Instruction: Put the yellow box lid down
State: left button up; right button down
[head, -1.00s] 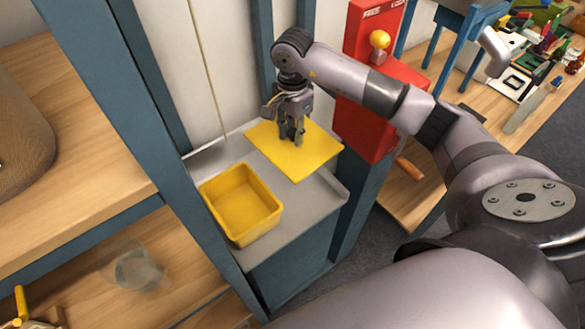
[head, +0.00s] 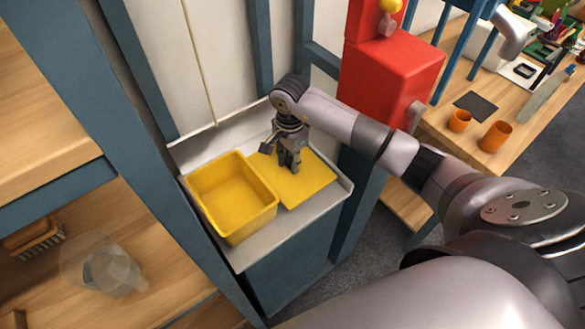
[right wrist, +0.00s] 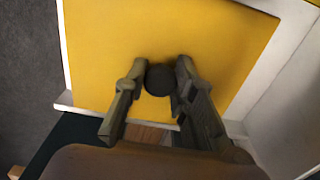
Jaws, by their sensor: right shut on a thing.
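The yellow box lid (head: 312,187) is a flat square panel just right of the open yellow box (head: 262,220). It lies level at or just above the grey tray top; I cannot tell whether it touches it. In the right wrist view the lid (right wrist: 165,40) fills most of the picture, with a round dark knob (right wrist: 160,79) between my fingers. My right gripper (head: 289,168) points down over the lid and is shut on this knob. The box is empty and stands on the tray. My left gripper is not in view.
The grey tray top (head: 250,250) has a raised rim and little free room around box and lid. A blue post (head: 165,170) stands at its left. A red machine (head: 390,75) stands behind right. Orange cups (head: 496,136) are on a wooden table.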

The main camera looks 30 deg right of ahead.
notch_tip(320, 180, down, 3)
jog(key=shift+f+b, duration=0.1)
jog(key=shift+b, duration=0.5)
jog(key=shift+d, duration=0.1)
jog(key=shift+f, duration=0.15)
jog(key=c, duration=1.3)
grip_release()
jog(key=shift+c, duration=0.2)
